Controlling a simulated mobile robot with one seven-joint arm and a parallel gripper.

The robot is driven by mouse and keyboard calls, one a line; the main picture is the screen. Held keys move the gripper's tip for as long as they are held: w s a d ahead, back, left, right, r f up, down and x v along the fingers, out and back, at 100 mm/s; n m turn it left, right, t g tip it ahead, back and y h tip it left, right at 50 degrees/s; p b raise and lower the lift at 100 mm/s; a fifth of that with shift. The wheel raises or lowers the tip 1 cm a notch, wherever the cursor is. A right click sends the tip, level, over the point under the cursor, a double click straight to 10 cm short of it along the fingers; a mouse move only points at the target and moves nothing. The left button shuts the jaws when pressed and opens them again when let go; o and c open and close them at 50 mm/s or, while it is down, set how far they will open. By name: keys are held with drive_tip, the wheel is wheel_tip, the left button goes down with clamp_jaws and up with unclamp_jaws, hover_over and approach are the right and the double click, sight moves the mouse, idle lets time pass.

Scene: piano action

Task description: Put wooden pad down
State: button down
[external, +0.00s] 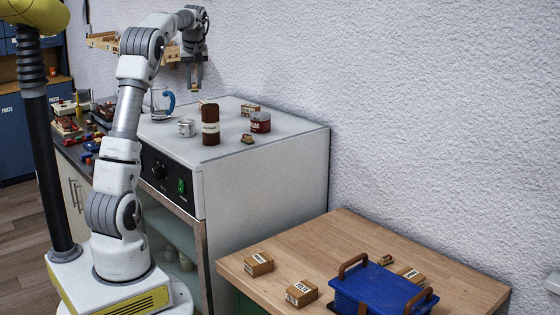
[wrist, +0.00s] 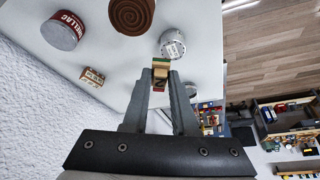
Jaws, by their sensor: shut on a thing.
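My gripper (external: 195,87) is above the white top of the cabinet (external: 285,125), clear of the surface. In the wrist view my gripper (wrist: 160,78) is shut on a small wooden pad (wrist: 160,68), tan with red and green parts, held between the fingertips. The tin also shows just beyond the fingertips in the wrist view (wrist: 172,44).
A textured wall rises behind. The cabinet's front right is clear. A lower wooden table (external: 330,235) holds a blue box (external: 380,290).

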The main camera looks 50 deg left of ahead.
drive_tip(key=s+a+n, duration=0.1)
drive_tip(key=s+a, duration=0.2)
drive_tip(key=p, duration=0.3)
hover_over(160, 134)
drive_tip(key=d, duration=0.1)
drive_tip(key=f, duration=0.8)
drive_tip(key=s+f, duration=0.1)
drive_tip(key=f, duration=0.3)
drive_tip(key=shift+d+f, duration=0.1)
drive_tip(key=shift+d, duration=0.1)
drive_tip(key=shift+f+p, duration=0.35)
drive_tip(key=shift+f, duration=1.6)
drive_tip(key=shift+w+f, duration=0.1)
drive_tip(key=shift+f, duration=0.1)
drive_tip(key=c, duration=0.7)
unclamp_jaws()
